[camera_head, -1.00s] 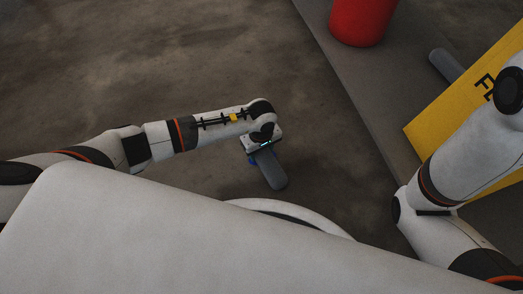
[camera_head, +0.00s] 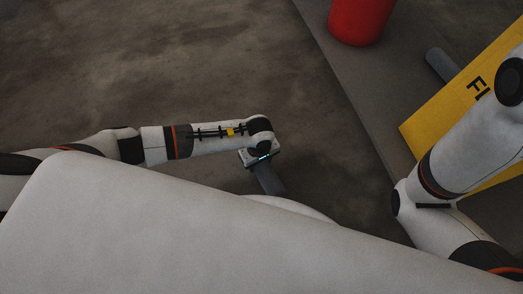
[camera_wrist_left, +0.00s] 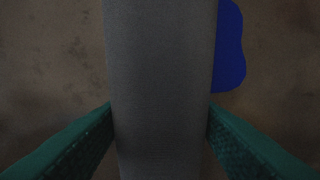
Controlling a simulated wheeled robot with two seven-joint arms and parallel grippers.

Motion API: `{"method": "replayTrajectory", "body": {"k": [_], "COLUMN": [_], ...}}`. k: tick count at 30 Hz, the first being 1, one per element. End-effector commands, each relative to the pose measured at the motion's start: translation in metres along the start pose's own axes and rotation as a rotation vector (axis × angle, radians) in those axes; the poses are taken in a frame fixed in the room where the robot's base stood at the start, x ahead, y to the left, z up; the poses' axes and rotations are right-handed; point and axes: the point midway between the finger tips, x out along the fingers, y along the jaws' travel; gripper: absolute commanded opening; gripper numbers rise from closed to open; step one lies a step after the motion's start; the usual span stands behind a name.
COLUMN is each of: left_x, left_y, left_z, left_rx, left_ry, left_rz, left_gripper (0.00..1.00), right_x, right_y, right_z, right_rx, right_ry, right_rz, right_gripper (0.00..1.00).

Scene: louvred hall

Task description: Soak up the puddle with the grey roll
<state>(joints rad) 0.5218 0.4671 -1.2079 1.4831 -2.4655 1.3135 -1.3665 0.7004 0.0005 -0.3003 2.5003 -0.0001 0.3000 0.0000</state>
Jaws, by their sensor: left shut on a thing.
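The grey roll (camera_head: 269,182) is held in my left gripper (camera_head: 261,162), out over the brown floor. In the left wrist view the roll (camera_wrist_left: 160,70) runs up the middle between the two green fingers, which are shut on it. The blue puddle (camera_wrist_left: 231,48) shows in that view, just right of the roll. The roll covers the puddle's left side, and I cannot tell if they touch. In the head view the puddle is hidden. My right arm is at the right, its gripper out of view.
A yellow sign (camera_head: 440,121) with black letters stands at the right, partly behind my right arm. Another grey cylinder (camera_head: 441,65) lies behind it. A red container (camera_head: 358,20) stands at the top on a paler grey strip (camera_head: 340,75). The floor at upper left is clear.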

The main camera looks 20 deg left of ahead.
Motion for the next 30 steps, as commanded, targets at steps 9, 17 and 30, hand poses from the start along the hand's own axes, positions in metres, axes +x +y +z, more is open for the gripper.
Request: {"method": "replayTrajectory", "body": {"k": [9, 17, 30], "left_x": [0.003, 0.003, 0.003], "left_y": [-0.020, -0.035, -0.060], "left_z": [0.027, 0.049, 0.085], "left_rx": [0.000, 0.000, 0.000], "left_ry": [-0.002, -0.003, -0.003], "left_rz": [-0.002, -0.001, -0.002], "left_gripper": [0.26, 0.26, 0.26], "right_x": [-0.018, -0.033, -0.062], "right_y": [0.004, 0.007, 0.013], "right_z": [0.006, 0.012, 0.022], "right_rx": [0.000, 0.000, 0.000], "right_ry": [0.000, 0.000, 0.000], "right_rz": [0.000, 0.000, 0.000], "right_gripper": [0.43, 0.43, 0.43]}}
